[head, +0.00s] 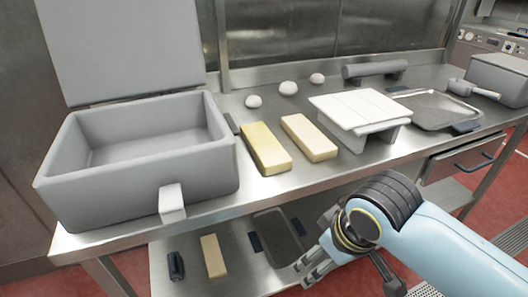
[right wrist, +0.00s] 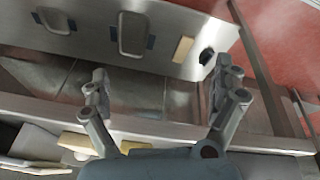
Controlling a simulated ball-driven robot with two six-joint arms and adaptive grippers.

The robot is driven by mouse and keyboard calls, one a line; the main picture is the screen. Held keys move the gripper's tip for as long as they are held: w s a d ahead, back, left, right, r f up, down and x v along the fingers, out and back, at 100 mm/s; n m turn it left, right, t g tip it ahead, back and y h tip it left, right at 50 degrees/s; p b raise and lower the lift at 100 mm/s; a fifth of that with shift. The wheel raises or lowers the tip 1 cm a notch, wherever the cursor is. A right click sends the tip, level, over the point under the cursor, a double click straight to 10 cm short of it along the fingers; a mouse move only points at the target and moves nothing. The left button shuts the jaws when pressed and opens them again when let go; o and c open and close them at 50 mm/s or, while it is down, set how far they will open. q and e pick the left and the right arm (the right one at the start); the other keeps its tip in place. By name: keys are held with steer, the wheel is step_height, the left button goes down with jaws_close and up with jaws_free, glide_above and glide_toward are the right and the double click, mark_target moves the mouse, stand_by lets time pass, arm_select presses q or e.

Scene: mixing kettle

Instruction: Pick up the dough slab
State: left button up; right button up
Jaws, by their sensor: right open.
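Two slabs lie side by side on the steel table in the head view: a yellower slab (head: 265,149) and a paler, cream slab (head: 309,138). A smaller cream slab (head: 214,256) lies on the lower shelf; it also shows in the right wrist view (right wrist: 182,49). I cannot tell which one is the dough slab. My right gripper (head: 316,268) is below the table's front edge, right of the lower-shelf slab and apart from all slabs. Its fingers stand wide apart and empty in the right wrist view (right wrist: 160,76). My left gripper is not in view.
A grey open-lidded kettle box (head: 200,190) stands left of the table slabs. A white slotted stand (head: 362,106) is to their right, with a metal tray (head: 438,108) beyond. Small dough balls (head: 288,88) lie behind. A black object (head: 176,266) and a dark tray (head: 276,236) are on the lower shelf.

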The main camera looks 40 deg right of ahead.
step_height(320, 180, up, 6)
steer(key=w+p, duration=0.2)
steer(key=w, duration=0.1)
steer(key=m+t+p, duration=0.1)
steer(key=m+t, duration=0.1)
steer(key=m, duration=0.1)
glide_toward(264, 141)
steer(key=x, duration=0.3)
steer(key=shift+w+a+f, duration=0.1)
steer(key=shift+w+f, duration=0.1)
steer(key=shift+f, duration=0.05)
steer(key=shift+x, duration=2.8)
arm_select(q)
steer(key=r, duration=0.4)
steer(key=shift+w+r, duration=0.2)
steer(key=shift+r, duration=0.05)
arm_select(e)
steer(key=shift+s, duration=0.1)
steer(key=c, duration=1.6)
steer(key=shift+r, duration=0.1)
steer(key=shift+c, duration=0.6)
